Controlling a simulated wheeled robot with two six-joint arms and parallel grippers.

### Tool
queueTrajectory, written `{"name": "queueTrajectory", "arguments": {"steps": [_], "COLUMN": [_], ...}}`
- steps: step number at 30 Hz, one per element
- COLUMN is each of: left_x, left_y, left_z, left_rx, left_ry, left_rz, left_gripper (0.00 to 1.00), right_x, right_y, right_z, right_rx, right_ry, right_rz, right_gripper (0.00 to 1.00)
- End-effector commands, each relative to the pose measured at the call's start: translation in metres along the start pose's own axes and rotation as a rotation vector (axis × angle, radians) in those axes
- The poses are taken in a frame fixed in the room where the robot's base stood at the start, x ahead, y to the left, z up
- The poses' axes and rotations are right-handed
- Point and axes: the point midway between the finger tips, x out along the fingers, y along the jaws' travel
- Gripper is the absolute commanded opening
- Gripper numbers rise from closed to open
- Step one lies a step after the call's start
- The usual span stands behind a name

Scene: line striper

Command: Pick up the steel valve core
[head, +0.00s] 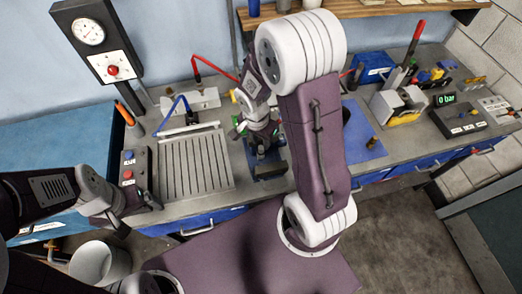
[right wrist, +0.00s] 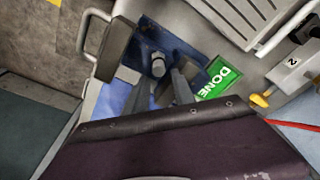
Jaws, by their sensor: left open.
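My right gripper (head: 265,150) is over a dark blue fixture on the bench in the head view, partly hidden by my arm. In the right wrist view its two dark fingers (right wrist: 163,92) stand apart, with nothing clearly seen between them. A short steel cylinder (right wrist: 157,67), which may be the steel valve core, stands on the dark blue fixture (right wrist: 182,48) just beyond the fingertips. I cannot tell whether they touch it. My left gripper (head: 150,200) is open and empty, low at the bench's front left, by the button box.
A grooved tray (head: 185,165) lies left of the fixture. The button box (head: 130,175) stands at its left. A green DONE label (right wrist: 218,78) lies beside the fixture. A blue mat (head: 365,140), a 0 bar display unit (head: 458,115) and a pressure gauge stand (head: 92,45) are on the bench.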

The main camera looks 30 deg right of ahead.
Motion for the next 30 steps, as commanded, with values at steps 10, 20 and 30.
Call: {"name": "queueTrajectory", "arguments": {"steps": [10,20,30], "left_x": [-0.001,-0.001,-0.001], "left_y": [0.0,0.0,0.0], "left_z": [0.0,0.0,0.0], "left_rx": [0.0,0.0,0.0], "left_ry": [0.0,0.0,0.0], "left_rz": [0.0,0.0,0.0], "left_gripper": [0.91,0.91,0.91], "right_x": [0.047,0.052,0.052], "right_y": [-0.002,-0.003,-0.003], "right_z": [0.001,0.001,0.001], "right_rx": [0.001,0.002,0.002], "right_ry": [-0.001,0.0,0.0], "right_rz": [0.003,-0.001,0.0], "right_gripper": [0.3,0.18,0.0]}}
